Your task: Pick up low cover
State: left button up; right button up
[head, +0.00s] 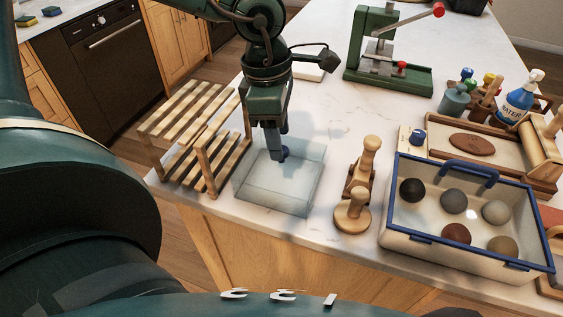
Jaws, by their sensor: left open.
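The low cover appears to be the clear, see-through box (275,190) on the white counter, near its front edge. Its rim and corners are faint. My left gripper (277,152) points down over the back part of this box. Its dark fingers overlap the box in the picture, and I cannot tell whether they touch it. The gripper is open, and I see nothing held in it. The far side of the box is partly hidden behind the gripper. My right gripper is not in view.
A wooden slatted rack (195,135) stands close to the left. Wooden stamps (352,216) stand to the right, before a blue-rimmed bin (400,235) of clay balls. A green press (385,70) stands at the back. Bare counter (335,125) lies between.

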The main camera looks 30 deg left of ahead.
aim_at(282, 165)
pick_arm(q)
jog(key=shift+d+f, duration=0.15)
jog(key=shift+f, duration=1.15)
jog(key=shift+c, duration=0.4)
grip_shut()
